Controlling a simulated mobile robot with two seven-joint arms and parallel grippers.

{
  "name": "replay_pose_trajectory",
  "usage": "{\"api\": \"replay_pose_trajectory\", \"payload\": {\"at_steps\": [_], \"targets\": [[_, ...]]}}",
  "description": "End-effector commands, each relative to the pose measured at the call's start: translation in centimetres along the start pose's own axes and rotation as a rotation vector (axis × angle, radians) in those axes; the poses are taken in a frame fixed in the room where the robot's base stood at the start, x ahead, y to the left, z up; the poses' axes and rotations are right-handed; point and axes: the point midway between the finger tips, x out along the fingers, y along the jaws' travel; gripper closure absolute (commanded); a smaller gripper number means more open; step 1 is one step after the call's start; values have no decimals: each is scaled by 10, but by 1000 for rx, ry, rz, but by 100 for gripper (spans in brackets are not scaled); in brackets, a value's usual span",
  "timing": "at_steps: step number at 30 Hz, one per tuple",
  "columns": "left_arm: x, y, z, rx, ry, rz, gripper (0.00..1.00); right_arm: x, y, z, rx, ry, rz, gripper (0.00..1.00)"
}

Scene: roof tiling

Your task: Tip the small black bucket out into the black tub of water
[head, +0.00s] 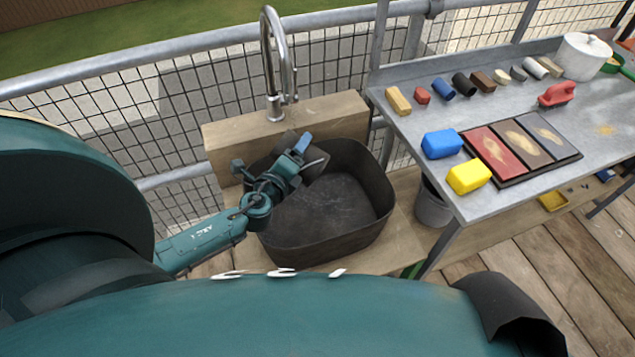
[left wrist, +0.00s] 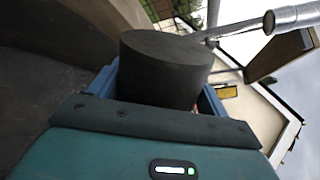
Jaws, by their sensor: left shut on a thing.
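The small black bucket (head: 316,164) is held over the left part of the black tub (head: 350,232), beside the tap. It looks tilted well over, and I cannot see into its mouth. My left gripper (head: 293,160) is shut on it. In the left wrist view the bucket (left wrist: 165,62) sits between the blue fingers, with the tub's dark wall (left wrist: 35,90) to the left. The tub's floor looks dark; I cannot make out water or its level. My right gripper is not in view.
A curved metal tap (head: 278,70) rises from a wooden block (head: 225,140) behind the tub. A grey table (head: 420,112) on the right holds sponges, a tile board and several small items. A grey bucket (head: 432,207) stands under it. A mesh railing (head: 160,130) runs behind.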

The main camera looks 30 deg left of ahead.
Motion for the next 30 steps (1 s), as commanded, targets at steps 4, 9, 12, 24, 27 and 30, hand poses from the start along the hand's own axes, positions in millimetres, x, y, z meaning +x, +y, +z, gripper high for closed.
{"api": "replay_pose_trajectory", "payload": {"at_steps": [4, 9, 12, 24, 27, 30], "targets": [[0, 0, 0, -3, 0, 0, 46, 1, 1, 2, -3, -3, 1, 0], [0, 0, 1, -4, 0, 0, 46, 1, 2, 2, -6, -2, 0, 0], [0, 0, 1, -4, 0, 0, 46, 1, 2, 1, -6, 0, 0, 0], [0, 0, 1, -3, 0, 0, 46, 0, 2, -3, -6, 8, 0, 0], [0, 0, 1, -3, 0, 0, 46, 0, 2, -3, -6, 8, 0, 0], [0, 0, 1, -3, 0, -1, 46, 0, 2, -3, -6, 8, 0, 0]]}}
